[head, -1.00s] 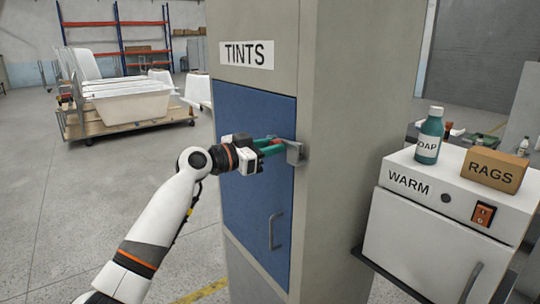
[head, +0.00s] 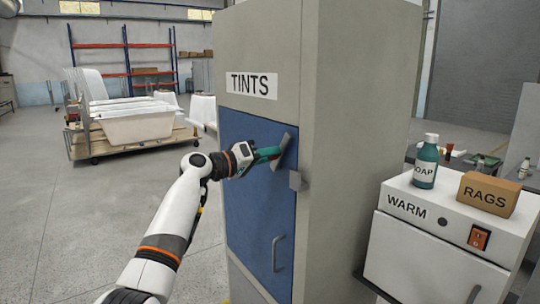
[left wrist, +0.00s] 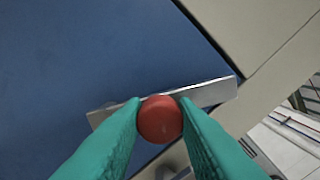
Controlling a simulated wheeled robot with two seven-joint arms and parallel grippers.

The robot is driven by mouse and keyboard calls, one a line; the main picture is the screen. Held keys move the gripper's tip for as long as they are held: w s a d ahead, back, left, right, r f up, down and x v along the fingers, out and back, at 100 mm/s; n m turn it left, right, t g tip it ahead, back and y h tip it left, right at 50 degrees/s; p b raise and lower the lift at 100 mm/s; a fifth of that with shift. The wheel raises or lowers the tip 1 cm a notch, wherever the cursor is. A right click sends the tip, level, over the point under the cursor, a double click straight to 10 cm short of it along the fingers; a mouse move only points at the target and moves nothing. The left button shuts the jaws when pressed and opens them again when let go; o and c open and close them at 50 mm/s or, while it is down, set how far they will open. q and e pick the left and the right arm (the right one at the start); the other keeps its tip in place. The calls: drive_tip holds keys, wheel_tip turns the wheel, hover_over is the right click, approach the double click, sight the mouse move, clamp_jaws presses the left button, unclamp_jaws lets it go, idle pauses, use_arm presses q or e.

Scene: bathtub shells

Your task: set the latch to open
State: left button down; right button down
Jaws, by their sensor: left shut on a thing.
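The latch is a flat grey metal bar (head: 284,144) on the blue cabinet door (head: 252,210) under the TINTS label. It is tilted, its upper end reaching up and right, clear above the small grey catch (head: 295,181) on the cabinet frame. In the left wrist view the bar (left wrist: 212,94) carries a round red knob (left wrist: 160,119). My left gripper (head: 273,153) has teal fingers, closed on the knob from both sides. The fingers hide the knob in the head view. My right gripper is not in view.
A door handle (head: 276,254) is lower on the blue door. To the right, a white WARM box (head: 402,210) bears a soap bottle (head: 426,162) and a RAGS box (head: 487,194). A cart with bathtub shells (head: 138,124) stands at the back left. The floor at left is clear.

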use_arm(q)
drive_tip(key=shift+w+a+r+n+p, duration=0.3)
drive_tip(key=shift+w+n+p, duration=0.1)
drive_tip(key=shift+n, duration=0.6)
drive_tip(key=shift+w+a+r+n+p, duration=0.15)
drive_tip(key=shift+w+a+n+p, duration=0.2)
drive_tip(key=shift+n, duration=0.65)
drive_tip(key=shift+d, duration=0.1)
drive_tip(key=c, duration=1.4)
unclamp_jaws()
drive_tip(key=shift+f, duration=0.1)
drive_tip(key=shift+c, duration=0.2)
drive_tip(key=shift+f, duration=0.1)
drive_tip(key=b+v, duration=0.6)
drive_tip(key=v, duration=0.6)
